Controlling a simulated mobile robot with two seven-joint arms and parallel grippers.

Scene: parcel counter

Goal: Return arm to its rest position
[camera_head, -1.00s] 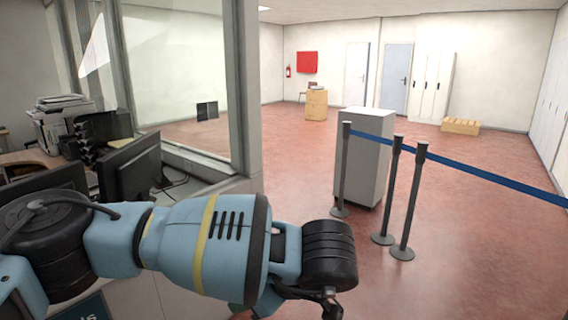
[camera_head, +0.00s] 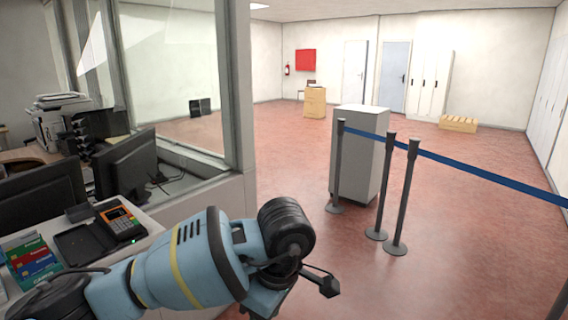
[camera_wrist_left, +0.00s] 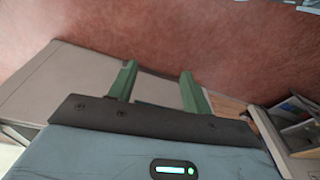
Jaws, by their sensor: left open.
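My left arm (camera_head: 190,265) comes in from the lower left in the head view, bent over the counter's near end. Its gripper fingers cannot be made out there. In the left wrist view my left gripper (camera_wrist_left: 157,82) has two green fingers standing apart with nothing between them. Red floor and grey surfaces show beyond them. My right gripper is in neither view.
The counter carries a card terminal (camera_head: 119,222), a card display (camera_head: 32,262) and monitors (camera_head: 127,167). A glass partition stands behind. A grey pedestal (camera_head: 358,160) and barrier posts (camera_head: 403,200) with a blue belt stand right. Red floor between is open.

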